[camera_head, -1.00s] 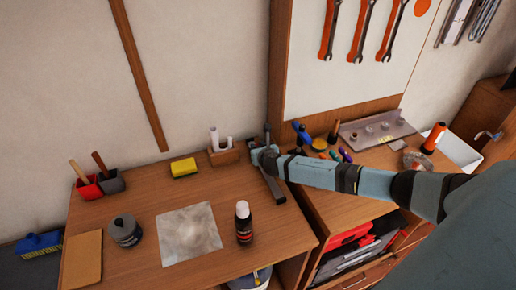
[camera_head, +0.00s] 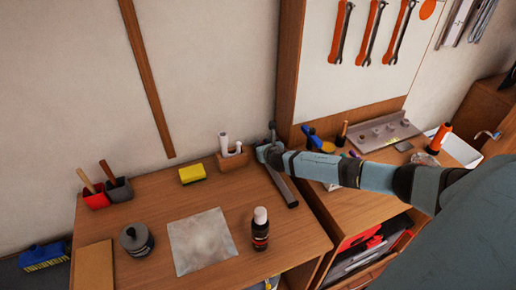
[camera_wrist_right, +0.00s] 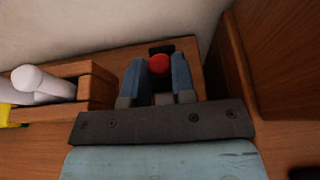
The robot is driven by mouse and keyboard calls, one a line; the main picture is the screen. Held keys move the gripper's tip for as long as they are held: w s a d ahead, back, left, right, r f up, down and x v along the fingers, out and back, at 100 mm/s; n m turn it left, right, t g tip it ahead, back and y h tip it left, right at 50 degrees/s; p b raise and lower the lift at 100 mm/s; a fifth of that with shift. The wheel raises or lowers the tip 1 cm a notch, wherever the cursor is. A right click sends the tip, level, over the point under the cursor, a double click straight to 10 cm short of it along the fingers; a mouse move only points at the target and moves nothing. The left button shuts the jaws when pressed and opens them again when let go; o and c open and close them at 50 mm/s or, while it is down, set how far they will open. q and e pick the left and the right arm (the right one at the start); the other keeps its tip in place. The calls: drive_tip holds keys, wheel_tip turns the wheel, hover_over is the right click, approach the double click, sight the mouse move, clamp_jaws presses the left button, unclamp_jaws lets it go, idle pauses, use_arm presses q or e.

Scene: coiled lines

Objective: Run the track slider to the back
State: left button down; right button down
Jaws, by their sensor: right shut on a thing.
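The track (camera_head: 283,187) is a narrow dark grey rail lying front to back on the table near its right edge. My right gripper (camera_head: 268,152) is at the rail's back part. In the right wrist view, its two blue-grey fingers (camera_wrist_right: 159,68) are shut around the slider's red knob (camera_wrist_right: 159,63). A short dark piece of the track's back end (camera_wrist_right: 161,47) shows just beyond the knob. The slider's body is hidden by the fingers. My left gripper is not in view.
A wooden holder with white pieces (camera_head: 233,160) stands close left of the rail's back end. A black bottle (camera_head: 260,230) stands left of its front end. A yellow sponge (camera_head: 192,174) lies farther left. The wall is close behind.

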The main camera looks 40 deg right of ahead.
drive_tip(key=shift+s, duration=0.15)
drive_tip(key=c, duration=1)
unclamp_jaws()
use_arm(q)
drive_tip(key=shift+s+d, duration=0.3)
use_arm(e)
drive_tip(key=shift+o, duration=0.2)
drive_tip(key=v, duration=1.3)
drive_tip(key=shift+s+a+r, duration=0.1)
drive_tip(key=shift+s+r, duration=0.1)
drive_tip(key=shift+s, duration=0.15)
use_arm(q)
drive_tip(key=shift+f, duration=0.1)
